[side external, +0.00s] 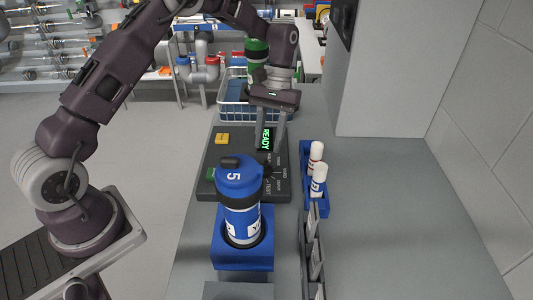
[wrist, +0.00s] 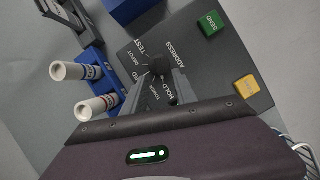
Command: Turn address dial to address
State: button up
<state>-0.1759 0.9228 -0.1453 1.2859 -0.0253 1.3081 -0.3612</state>
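A dark round dial (wrist: 156,67) sits on the grey control panel (wrist: 135,52). In the wrist view, printed labels ring it, including TEST, DEPOT, HOLD and ADDRESS. Which label its pointer faces is too small to tell. In the side view the dial is at the panel's right, partly hidden by the blue-capped canister. My gripper (side external: 271,143) points down over the panel with its fingers apart and nothing visibly held. In the wrist view its fingertips (wrist: 162,82) are close to the dial; whether they touch it is unclear.
The panel has a green SEND button (wrist: 210,23), a yellow button (wrist: 247,87) and a READY screen (side external: 265,138). The blue-capped canister (side external: 240,200) stands upright in a blue holder in front. A blue rack (side external: 316,205) with white tubes is at right.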

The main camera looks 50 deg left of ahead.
aim_at(267, 165)
jog(key=x, duration=0.4)
jog(key=shift+f, duration=0.1)
grip_shut()
jog(key=shift+m, duration=0.3)
jog(key=m+y, duration=0.1)
jog(key=m, duration=0.2)
jog(key=d+m+y, duration=0.1)
jog(key=m, duration=0.1)
jog(key=shift+w+d+m+y, duration=0.1)
jog(key=shift+m+y, duration=0.2)
jog(key=shift+m, duration=0.1)
jog(key=m, duration=0.1)
jog(key=m+y, duration=0.1)
jog(key=m, duration=0.1)
jog(key=shift+d+m, duration=0.3)
jog(key=shift+s+d+m+t+y, duration=0.15)
jog(key=shift+m+t+y, duration=0.15)
jog(key=shift+m, duration=0.6)
jog(key=shift+s+d+m+t+y, duration=0.15)
jog(key=shift+m+y, duration=0.25)
jog(key=shift+m, duration=0.5)
